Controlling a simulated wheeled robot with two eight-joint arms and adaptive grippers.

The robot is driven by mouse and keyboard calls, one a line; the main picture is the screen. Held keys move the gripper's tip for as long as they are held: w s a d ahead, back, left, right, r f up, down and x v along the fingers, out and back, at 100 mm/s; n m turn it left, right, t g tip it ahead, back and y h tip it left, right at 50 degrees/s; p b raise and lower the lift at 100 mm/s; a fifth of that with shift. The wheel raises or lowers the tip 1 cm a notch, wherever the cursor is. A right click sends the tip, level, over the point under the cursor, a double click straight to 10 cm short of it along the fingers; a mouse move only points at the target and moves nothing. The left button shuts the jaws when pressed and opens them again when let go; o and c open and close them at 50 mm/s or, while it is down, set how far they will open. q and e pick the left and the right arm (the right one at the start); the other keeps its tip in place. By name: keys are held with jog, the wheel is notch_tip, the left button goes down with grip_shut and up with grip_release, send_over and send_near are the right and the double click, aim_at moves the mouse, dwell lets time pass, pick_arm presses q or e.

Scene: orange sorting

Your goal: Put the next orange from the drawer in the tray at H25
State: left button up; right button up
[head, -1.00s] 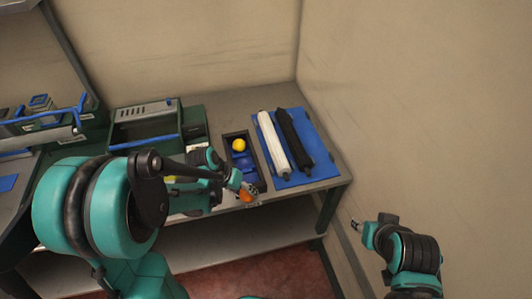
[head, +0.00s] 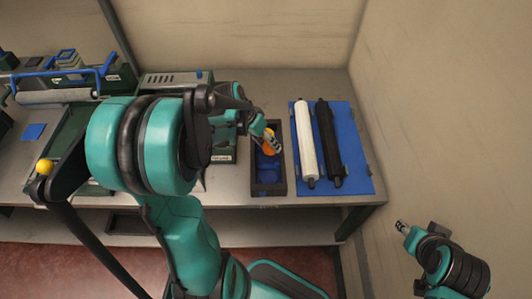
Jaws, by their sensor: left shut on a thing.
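An orange (head: 269,150) is held in my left gripper (head: 268,140), which is shut on it. Gripper and orange are in front of the rear part of a dark tray with blue compartments (head: 283,186); whether the orange touches the tray I cannot tell. The front blue compartments look empty. The rear of the tray is hidden by the gripper. A yellow ball (head: 44,167) shows at the left beside my arm; what it rests on is unclear. My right gripper (head: 402,226) is at the lower right, away from the table; its jaws are too small to read.
A blue mat (head: 360,175) with a white roller (head: 306,145) and a black roller (head: 327,145) lies right of the tray. A wall stands further right. Green cases and a blue-handled rack (head: 60,80) stand at the left. My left arm hides much of the table.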

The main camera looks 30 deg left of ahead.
aim_at(266, 151)
pick_arm(q)
jog(key=shift+a+f, duration=0.4)
jog(key=shift+a, duration=0.1)
jog(key=shift+f+b, duration=1)
jog(key=shift+f, duration=0.8)
jog(key=shift+f, duration=0.1)
jog(key=shift+f, duration=0.15)
jog(key=o, duration=0.9)
